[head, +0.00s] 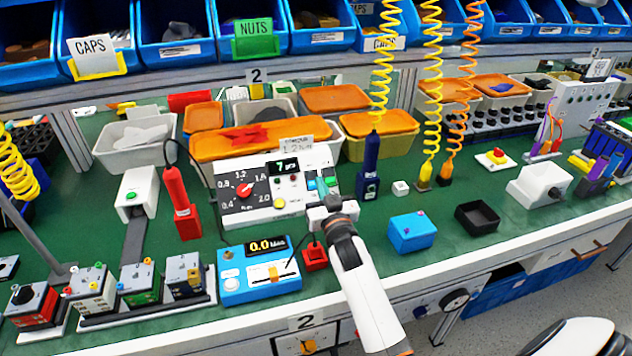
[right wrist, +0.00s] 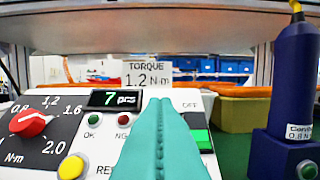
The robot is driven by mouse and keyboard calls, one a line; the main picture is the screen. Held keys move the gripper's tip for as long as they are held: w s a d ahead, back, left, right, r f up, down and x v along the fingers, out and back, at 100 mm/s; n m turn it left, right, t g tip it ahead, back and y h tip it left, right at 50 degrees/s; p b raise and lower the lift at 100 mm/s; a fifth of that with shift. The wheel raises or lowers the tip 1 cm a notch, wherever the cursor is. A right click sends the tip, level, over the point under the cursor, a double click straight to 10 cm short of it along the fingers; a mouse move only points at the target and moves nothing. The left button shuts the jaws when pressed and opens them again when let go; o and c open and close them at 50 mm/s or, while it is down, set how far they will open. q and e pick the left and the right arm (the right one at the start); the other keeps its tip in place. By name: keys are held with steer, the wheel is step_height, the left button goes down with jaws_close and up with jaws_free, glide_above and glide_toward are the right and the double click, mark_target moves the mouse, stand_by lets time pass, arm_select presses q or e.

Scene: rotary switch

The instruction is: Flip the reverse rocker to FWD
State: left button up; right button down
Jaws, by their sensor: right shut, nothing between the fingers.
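The white control box (head: 233,205) stands on the green bench with a torque dial (head: 244,190), a small display and buttons. In the right wrist view its dial (right wrist: 30,123) has a red pointer, and the display (right wrist: 117,98) reads 7 pcs. My right gripper (head: 324,186) is at the right part of the box's face. Its teal fingers (right wrist: 160,110) are shut together and empty, covering part of the panel. A green rocker-like part (right wrist: 202,138) below an OFF label shows just right of them. I cannot make out a FWD label or the reverse rocker's position. My left gripper is out of view.
A dark blue screwdriver (head: 370,165) stands right of the box; a red one (head: 180,200) stands left. A blue meter (head: 260,283) and a small red block (head: 315,257) lie in front. Orange-lidded bins (head: 260,138) stand behind. Coiled cables hang above.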

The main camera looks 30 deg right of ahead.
mark_target(312, 171)
steer(key=w, duration=0.1)
steer(key=w+f, duration=0.1)
steer(key=w, duration=0.1)
steer(key=w+d+f, duration=0.1)
steer(key=shift+w+f, duration=0.1)
steer(key=shift+w, duration=0.15)
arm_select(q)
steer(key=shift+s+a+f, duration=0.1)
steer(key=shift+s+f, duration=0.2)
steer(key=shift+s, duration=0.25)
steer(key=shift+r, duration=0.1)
